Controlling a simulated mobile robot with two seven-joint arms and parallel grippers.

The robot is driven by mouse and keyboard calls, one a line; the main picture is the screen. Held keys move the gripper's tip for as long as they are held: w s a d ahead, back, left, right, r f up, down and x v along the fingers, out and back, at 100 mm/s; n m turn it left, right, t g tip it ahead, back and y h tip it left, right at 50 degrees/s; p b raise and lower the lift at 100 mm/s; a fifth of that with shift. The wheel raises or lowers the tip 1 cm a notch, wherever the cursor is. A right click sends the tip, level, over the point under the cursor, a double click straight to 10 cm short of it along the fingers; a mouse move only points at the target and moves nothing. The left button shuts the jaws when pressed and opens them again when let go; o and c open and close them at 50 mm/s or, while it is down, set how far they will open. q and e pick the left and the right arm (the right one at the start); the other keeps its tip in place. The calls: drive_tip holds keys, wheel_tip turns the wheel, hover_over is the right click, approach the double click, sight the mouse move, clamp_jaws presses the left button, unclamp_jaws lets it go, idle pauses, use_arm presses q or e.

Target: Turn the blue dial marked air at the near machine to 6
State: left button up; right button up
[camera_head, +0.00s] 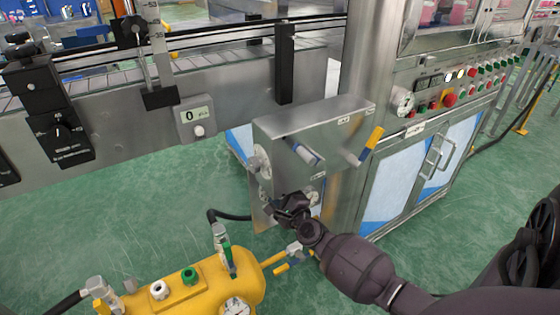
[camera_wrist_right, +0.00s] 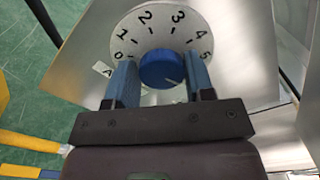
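In the right wrist view, the blue dial (camera_wrist_right: 160,70) sits on a white disc (camera_wrist_right: 125,30) with black numbers. 0 to 5 can be read; a 6 is not visible, and the right finger covers part of the disc past 5. A pale mark on the dial points to the lower right. The blue fingers of my right gripper (camera_wrist_right: 161,72) are apart, one on each side of the dial; I cannot tell whether they touch it. In the head view, my right gripper (camera_head: 292,207) is at the lower front of the steel box (camera_head: 285,128) and hides the dial. My left gripper is not in view.
The box carries a grey-blue lever (camera_head: 303,152) and a yellow-ended lever (camera_head: 368,147) above my gripper. A yellow tank (camera_head: 190,290) with valves and a gauge stands at the lower left. A conveyor (camera_head: 200,70) runs behind. Green floor is open at left.

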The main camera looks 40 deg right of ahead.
drive_tip(key=o, duration=0.3)
drive_tip(key=p+v, duration=0.1)
drive_tip(key=v, duration=0.9)
drive_tip(key=shift+s+a, duration=0.15)
drive_tip(key=shift+s, duration=0.2)
